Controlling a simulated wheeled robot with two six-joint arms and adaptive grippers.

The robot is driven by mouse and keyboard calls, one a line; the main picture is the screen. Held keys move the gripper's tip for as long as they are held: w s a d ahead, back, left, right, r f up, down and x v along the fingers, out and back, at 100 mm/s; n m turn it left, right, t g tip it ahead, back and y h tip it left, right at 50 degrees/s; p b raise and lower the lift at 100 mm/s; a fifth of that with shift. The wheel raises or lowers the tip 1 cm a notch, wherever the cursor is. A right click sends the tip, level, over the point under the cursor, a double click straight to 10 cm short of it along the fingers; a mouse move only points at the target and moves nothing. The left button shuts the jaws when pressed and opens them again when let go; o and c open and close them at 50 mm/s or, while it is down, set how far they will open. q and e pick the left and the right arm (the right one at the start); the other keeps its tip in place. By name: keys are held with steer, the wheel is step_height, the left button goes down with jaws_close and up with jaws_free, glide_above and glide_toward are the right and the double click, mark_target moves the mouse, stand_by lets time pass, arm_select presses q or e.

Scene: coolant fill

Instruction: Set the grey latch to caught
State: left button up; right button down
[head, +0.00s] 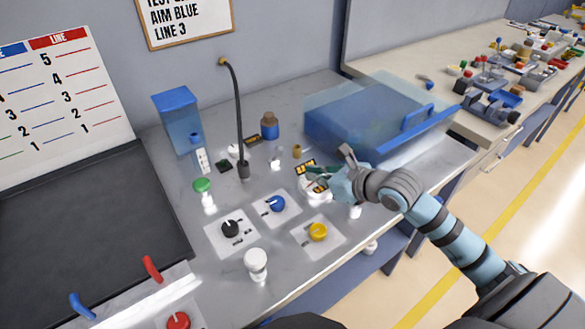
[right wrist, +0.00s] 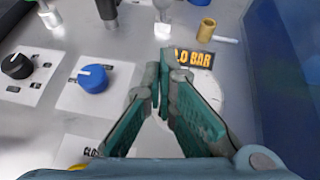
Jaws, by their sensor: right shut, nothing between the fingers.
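I cannot pick out the grey latch with certainty in either view; my right gripper and arm cover part of the bench near the blue case. My right gripper (head: 312,178) is over the bench, left of the blue case (head: 365,122). In the right wrist view its teal fingers (right wrist: 162,80) meet at the tips with nothing between them. My left gripper is not in view.
A black knob (head: 230,228), a blue knob (head: 278,203) and a yellow knob (head: 318,232) sit on white plates. A black gooseneck (head: 238,110) stands behind them. The case has a clear lid and blue handle. A white-capped post (head: 256,262) stands near the front edge.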

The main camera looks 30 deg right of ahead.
mark_target(276, 154)
steer(key=x, duration=0.3)
steer(key=shift+w+a+f, duration=0.15)
steer(key=shift+w+f, duration=0.05)
steer(key=shift+w, duration=0.15)
steer(key=w, duration=0.2)
steer(key=w+a, duration=0.1)
steer(key=shift+w+r, duration=0.25)
steer(key=shift+r, duration=0.1)
steer(key=shift+w+a+r, duration=0.1)
steer(key=shift+w+a, duration=0.05)
steer(key=shift+w, duration=0.2)
steer(key=shift+s, duration=0.1)
